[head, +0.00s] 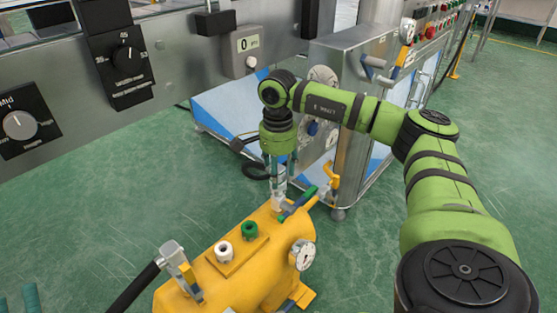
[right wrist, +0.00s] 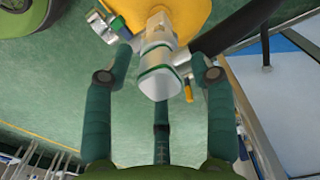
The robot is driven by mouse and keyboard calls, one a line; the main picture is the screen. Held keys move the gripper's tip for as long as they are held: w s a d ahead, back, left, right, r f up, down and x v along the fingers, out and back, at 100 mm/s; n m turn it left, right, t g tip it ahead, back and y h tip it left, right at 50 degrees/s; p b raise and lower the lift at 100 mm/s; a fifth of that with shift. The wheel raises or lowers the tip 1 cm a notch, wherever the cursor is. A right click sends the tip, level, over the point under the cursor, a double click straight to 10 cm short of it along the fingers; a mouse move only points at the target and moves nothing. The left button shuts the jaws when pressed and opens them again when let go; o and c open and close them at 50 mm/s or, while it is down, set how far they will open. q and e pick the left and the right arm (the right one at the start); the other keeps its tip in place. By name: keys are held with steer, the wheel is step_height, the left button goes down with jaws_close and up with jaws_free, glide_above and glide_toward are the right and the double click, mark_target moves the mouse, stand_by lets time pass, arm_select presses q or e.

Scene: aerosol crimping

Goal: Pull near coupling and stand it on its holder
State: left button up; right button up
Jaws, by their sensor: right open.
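My right gripper (head: 278,185) points down over the far end of the yellow tank (head: 225,285). In the right wrist view its teal fingers (right wrist: 163,62) are spread on either side of a silver-white coupling (right wrist: 157,78) with a green band, and do not look closed on it. In the head view this coupling is largely hidden by the fingers. A white holder (head: 223,251) and a green holder (head: 249,230) stand on the tank's top plate, both empty. Teal fingertips of my left gripper (head: 17,303) show at the bottom left corner.
A green-handled valve (head: 297,203) sits close beside the right gripper, and a gauge (head: 302,254) is on the tank's side. A black hose (head: 134,287) runs to the left coupling. A metal cabinet (head: 352,110) stands behind the gripper. Green floor is clear at right.

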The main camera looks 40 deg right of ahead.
stand_by(0.4)
steer(key=shift+c, duration=0.4)
jaws_close()
steer(key=o, duration=0.5)
jaws_free()
steer(key=shift+o, duration=0.2)
step_height(320, 180, up, 12)
